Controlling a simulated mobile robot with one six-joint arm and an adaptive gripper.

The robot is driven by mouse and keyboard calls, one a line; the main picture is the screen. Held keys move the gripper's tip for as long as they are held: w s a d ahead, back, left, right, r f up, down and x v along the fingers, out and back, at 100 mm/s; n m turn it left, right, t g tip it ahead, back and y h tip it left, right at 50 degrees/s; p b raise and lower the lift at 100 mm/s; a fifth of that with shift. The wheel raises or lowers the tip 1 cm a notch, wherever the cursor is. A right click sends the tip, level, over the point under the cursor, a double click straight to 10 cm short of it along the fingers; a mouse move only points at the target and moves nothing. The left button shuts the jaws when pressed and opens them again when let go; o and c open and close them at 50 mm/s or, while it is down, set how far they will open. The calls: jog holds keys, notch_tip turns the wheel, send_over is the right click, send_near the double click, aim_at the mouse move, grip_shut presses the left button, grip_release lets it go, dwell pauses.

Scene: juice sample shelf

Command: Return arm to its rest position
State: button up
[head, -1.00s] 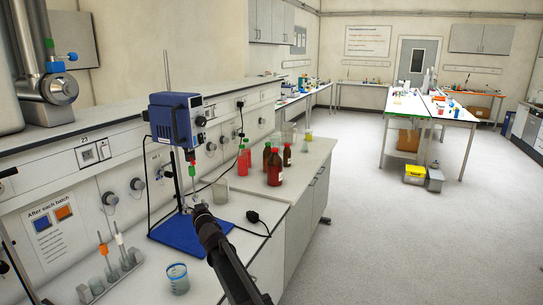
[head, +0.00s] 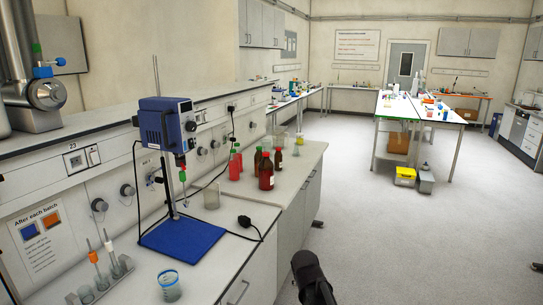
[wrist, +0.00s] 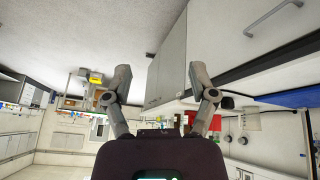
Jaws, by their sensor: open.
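My arm shows at the bottom of the head view as a dark link, to the right of the bench front and clear of the bench top. My gripper (wrist: 163,86) shows in the wrist view with its two grey fingers spread wide and nothing between them. The fingertips do not show clearly in the head view.
The bench holds a blue stirrer (head: 167,124) on a blue base plate (head: 182,237), a beaker (head: 169,286), a tube rack (head: 104,282) and brown and red bottles (head: 266,171). A yellow bin (head: 405,176) stands under the far table. The floor (head: 400,250) at right is open.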

jog(key=s+d+f+g, duration=0.1)
jog(key=s+d+g, duration=0.1)
jog(key=s, duration=0.5)
jog(key=s+d+f+g+y, duration=0.1)
jog(key=s+d+g, duration=0.2)
jog(key=s, duration=0.5)
jog(key=shift+d, duration=0.5)
jog(key=shift+c, duration=1.2)
jog(key=shift+f, duration=0.1)
